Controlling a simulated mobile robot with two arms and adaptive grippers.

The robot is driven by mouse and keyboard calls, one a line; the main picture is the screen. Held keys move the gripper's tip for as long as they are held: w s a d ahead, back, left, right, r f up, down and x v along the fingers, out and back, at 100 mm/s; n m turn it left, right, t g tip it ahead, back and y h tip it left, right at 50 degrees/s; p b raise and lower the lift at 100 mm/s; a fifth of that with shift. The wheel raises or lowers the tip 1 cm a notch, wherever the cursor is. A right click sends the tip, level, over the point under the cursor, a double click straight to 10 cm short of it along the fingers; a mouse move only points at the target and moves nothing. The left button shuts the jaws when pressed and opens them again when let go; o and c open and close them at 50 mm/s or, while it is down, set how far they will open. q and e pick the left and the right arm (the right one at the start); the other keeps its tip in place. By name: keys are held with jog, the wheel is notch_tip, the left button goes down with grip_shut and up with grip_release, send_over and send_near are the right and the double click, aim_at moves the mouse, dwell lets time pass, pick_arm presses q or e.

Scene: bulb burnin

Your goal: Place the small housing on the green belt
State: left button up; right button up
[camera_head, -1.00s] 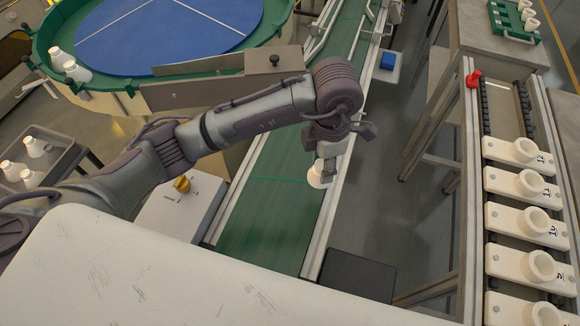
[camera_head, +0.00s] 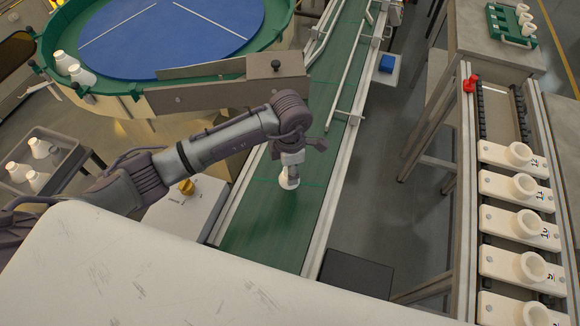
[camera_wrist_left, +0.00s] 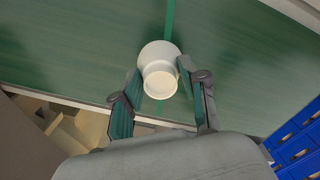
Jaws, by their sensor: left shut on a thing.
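The small white housing (camera_head: 289,179) is in my left gripper (camera_head: 290,166), over the middle of the green belt (camera_head: 262,225). In the left wrist view the housing (camera_wrist_left: 158,68) sits between the two fingers of the gripper (camera_wrist_left: 160,92), with the green belt (camera_wrist_left: 70,50) behind it. The gripper is shut on it. The housing looks upright and very near the belt; I cannot tell whether it touches. My right gripper is in neither view.
A blue turntable (camera_head: 165,40) with a green rim stands at the back left. A rack of white numbered holders (camera_head: 520,222) is at the right. A metal rail (camera_head: 325,210) edges the belt.

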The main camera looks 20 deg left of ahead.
pick_arm(q)
jog(key=shift+f, duration=0.1)
jog(key=o, duration=0.9)
jog(key=shift+r, duration=0.25)
notch_tip(320, 180, up, 12)
jog(key=shift+f+b, duration=0.1)
jog(key=shift+b, duration=0.85)
